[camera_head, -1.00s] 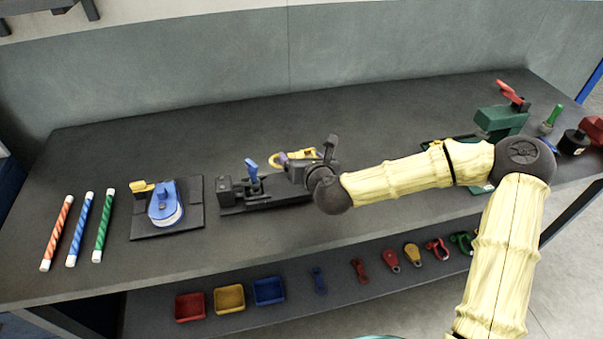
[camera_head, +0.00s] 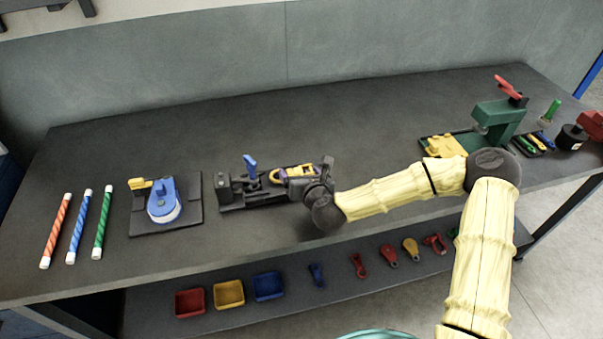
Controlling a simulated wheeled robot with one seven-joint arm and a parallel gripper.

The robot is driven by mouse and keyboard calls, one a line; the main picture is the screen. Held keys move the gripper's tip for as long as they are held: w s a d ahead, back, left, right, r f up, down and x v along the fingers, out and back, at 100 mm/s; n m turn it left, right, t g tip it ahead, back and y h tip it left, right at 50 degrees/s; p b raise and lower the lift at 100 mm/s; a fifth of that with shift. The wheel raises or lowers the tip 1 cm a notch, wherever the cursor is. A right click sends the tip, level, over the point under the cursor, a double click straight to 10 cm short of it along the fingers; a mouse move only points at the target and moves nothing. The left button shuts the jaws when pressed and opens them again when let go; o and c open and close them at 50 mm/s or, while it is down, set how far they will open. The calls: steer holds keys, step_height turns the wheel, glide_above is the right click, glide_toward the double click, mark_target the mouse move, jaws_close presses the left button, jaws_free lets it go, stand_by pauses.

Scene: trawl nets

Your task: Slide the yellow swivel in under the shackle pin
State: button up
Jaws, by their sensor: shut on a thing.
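The yellow swivel (camera_head: 294,171) is a small elongated loop at the right end of a black fixture (camera_head: 231,193). A blue lever (camera_head: 251,167) stands up on the fixture. My gripper (camera_head: 288,177) is shut on the swivel, just to the right of the lever. A purple bit shows beside the swivel; I cannot tell what it belongs to. I cannot make out the shackle pin, or whether the swivel touches the fixture, because my gripper and wrist cover that end.
A black board with a blue-and-white pulley (camera_head: 163,203) and several striped rods (camera_head: 78,227) lie to the left. A green press (camera_head: 497,122) with a red handle and a yellow block (camera_head: 445,146) stand at the right. Trays (camera_head: 229,294) sit on the lower shelf. The table behind the fixture is clear.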

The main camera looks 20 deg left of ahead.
steer(key=shift+r, duration=0.1)
steer(key=shift+f, duration=0.25)
steer(key=o, duration=1.8)
steer(key=b+v, duration=0.1)
steer(key=v, duration=0.9)
steer(key=shift+s+d+b, duration=0.15)
steer(key=shift+s+b, duration=0.1)
steer(key=shift+b, duration=0.15)
steer(key=shift+w+r+p, duration=0.1)
steer(key=shift+r+p, duration=0.2)
steer(key=shift+p, duration=0.65)
steer(key=shift+w+d+p, duration=0.1)
steer(key=shift+p, duration=0.75)
steer(key=p, duration=0.4)
steer(key=shift+s+d+r+p, duration=0.15)
steer(key=shift+s+d+p, duration=0.15)
steer(key=shift+s, duration=0.1)
